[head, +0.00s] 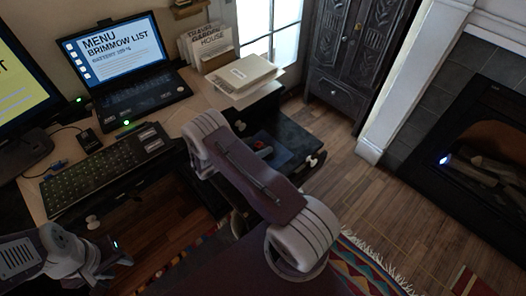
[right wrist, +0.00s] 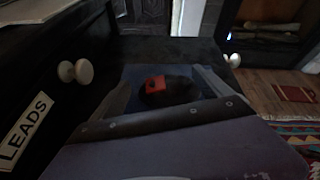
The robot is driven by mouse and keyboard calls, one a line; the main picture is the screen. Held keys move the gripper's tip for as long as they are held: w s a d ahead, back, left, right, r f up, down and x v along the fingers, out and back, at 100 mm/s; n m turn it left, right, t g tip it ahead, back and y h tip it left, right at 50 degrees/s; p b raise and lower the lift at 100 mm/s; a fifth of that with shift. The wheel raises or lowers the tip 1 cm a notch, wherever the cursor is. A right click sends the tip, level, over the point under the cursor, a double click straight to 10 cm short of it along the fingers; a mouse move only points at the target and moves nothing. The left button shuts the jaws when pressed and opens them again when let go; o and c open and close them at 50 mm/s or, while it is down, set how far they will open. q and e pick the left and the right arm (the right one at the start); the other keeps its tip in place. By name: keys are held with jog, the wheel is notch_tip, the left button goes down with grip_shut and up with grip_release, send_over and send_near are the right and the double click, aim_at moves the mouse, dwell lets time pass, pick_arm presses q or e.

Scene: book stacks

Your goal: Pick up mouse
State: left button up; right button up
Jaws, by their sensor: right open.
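A dark, rounded thing with a red patch, likely the mouse (right wrist: 180,92), lies on a blue surface in the open drawer. My right gripper (right wrist: 168,84) is open in the right wrist view, with one finger on each side of the mouse. Whether the fingers touch it I cannot tell. In the head view my right arm hides the right gripper. My left gripper (head: 108,262) is at the lower left of the head view, away from the mouse; its jaws are unclear.
The open drawer (head: 296,137) has pale knobs. A drawer front labelled LEADS (right wrist: 27,126) stands close on the left in the right wrist view. The desk holds a laptop (head: 128,75), a keyboard (head: 85,180) and books (head: 240,75). A carved cabinet and a fireplace stand right.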

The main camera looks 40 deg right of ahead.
aim_at(261, 148)
jog(key=shift+x, duration=0.9)
jog(key=shift+s+a, duration=0.1)
jog(key=shift+a, duration=0.05)
grip_shut()
jog(key=shift+r, duration=0.35)
jog(key=r, duration=0.2)
jog(key=s+r+p, duration=0.1)
jog(key=r, duration=0.1)
jog(key=shift+r, duration=0.2)
jog(key=s+r+p, duration=0.1)
jog(key=s+r, duration=0.5)
jog(key=s, duration=0.4)
jog(key=shift+s+a+p, duration=0.2)
jog(key=shift+s+p, duration=0.05)
jog(key=shift+p, duration=0.15)
